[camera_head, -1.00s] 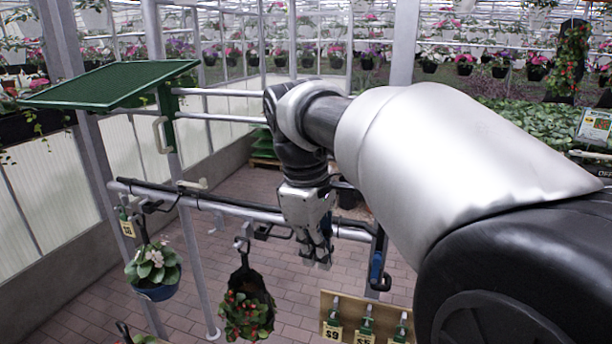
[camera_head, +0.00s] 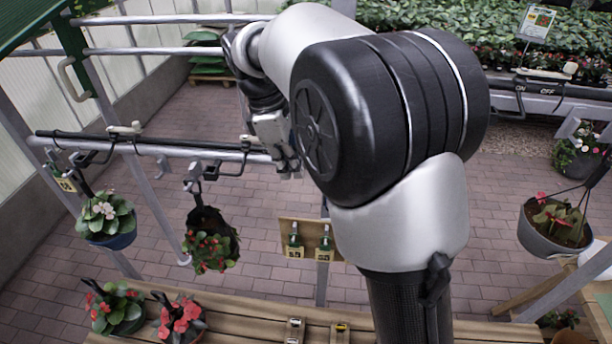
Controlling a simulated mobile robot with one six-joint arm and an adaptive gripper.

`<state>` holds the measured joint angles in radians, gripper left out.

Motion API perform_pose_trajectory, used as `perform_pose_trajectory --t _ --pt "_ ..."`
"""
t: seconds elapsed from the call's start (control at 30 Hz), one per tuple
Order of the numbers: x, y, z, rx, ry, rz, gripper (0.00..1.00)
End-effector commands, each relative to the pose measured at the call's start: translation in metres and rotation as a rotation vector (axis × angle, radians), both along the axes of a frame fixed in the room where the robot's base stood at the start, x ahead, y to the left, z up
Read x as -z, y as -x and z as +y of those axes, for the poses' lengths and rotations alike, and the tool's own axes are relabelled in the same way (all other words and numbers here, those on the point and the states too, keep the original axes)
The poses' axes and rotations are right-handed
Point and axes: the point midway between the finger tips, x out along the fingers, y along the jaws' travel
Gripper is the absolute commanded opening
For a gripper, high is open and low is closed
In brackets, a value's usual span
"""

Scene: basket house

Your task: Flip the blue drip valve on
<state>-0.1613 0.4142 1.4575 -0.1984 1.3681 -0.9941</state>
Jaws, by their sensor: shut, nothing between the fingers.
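My gripper (camera_head: 290,172) points down at the right end of the visible part of the grey rail (camera_head: 225,152). It is shut and looks empty. The blue valve is not clearly visible now; the area to the right of my gripper is covered by my own arm. In the earlier view a blue handle hung below the rail's right end, to the right of my gripper. An ON/OFF label (camera_head: 547,91) sits on a dark pipe at the right, with a pale lever (camera_head: 545,73) above it.
A white-flowered hanging pot (camera_head: 106,222) and a red-flowered hanging basket (camera_head: 212,242) hang from the rail. A wooden tag board (camera_head: 310,240) is below my gripper. Red-flowered pots (camera_head: 183,320) stand on a slatted bench (camera_head: 255,325). Another grey pot (camera_head: 556,228) hangs at right.

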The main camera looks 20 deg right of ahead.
Motion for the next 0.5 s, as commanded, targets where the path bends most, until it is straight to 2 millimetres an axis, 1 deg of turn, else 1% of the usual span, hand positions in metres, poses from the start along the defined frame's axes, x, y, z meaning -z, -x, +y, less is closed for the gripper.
perform_pose_trajectory --t 0.03,0.2,0.3,0.5 --pt "0.005 0.003 -0.009 0.004 0.0 0.001 0.0" --pt "0.015 0.01 -0.025 0.003 0.0 -0.001 0.0" --pt "0.019 0.011 -0.03 0.002 0.0 0.0 0.0" --pt "0.02 0.012 -0.032 0.001 -0.001 -0.001 0.0"
